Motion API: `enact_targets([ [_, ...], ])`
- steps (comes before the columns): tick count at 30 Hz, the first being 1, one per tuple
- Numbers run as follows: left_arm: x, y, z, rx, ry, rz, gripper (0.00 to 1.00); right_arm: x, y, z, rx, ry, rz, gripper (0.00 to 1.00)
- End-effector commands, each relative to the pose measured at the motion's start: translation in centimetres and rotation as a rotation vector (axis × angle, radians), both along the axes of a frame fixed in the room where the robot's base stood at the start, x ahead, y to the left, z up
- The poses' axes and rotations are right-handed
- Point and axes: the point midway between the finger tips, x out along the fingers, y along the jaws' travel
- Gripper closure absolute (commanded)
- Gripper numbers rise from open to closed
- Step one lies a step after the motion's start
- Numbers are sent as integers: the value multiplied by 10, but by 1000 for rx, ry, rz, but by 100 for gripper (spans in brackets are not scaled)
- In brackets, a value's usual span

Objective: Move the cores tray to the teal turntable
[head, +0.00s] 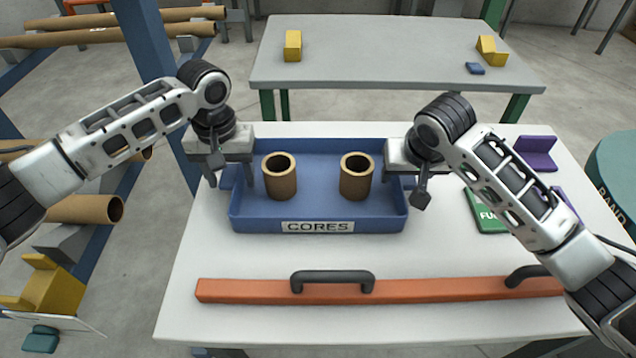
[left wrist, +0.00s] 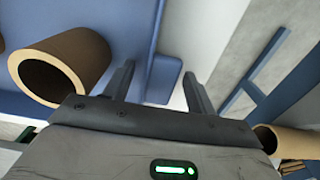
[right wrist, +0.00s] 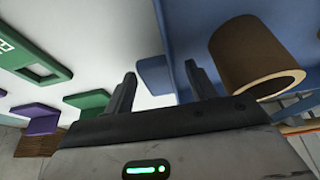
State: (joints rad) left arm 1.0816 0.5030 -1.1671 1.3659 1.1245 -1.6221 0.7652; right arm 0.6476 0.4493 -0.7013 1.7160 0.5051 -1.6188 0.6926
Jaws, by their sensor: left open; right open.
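The blue cores tray (head: 320,228), labelled CORES, lies flat on the white table and holds two upright brown cardboard cores (head: 279,176) (head: 357,176). My left gripper (head: 230,176) is open at the tray's left end. In the left wrist view, the tray's blue end tab (left wrist: 163,80) shows between its fingers. My right gripper (head: 404,185) is open at the right end. In the right wrist view, the other end tab (right wrist: 155,75) shows between its fingers. I cannot tell whether either touches. A teal round top (head: 612,175) with partial lettering is cut off at the right edge.
An orange bar (head: 430,291) with dark handles lies along the table's front. Green (head: 486,212) and purple (head: 536,153) pieces lie right of the tray. A grey table (head: 390,50) with yellow blocks stands behind. A rack with cardboard tubes (head: 85,209) stands left.

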Motion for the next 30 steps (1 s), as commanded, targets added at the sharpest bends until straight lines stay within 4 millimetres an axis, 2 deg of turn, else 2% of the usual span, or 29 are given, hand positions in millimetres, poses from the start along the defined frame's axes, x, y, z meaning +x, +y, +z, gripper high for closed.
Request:
enact_targets([
  [6, 0, 0, 0, 0, 1, -1, 44, 0, 0, 0, 0, 1, 0, 44],
  [12, 0, 0, 0, 0, 1, -1, 99, 0, 0, 0, 0, 1, 0, 99],
  [23, 0, 0, 5, 0, -1, -1, 100, 0, 0, 5, 1, -2, 0, 100],
  [30, 0, 0, 27, 0, -1, -1, 100, 0, 0, 27, 1, -2, 0, 100],
])
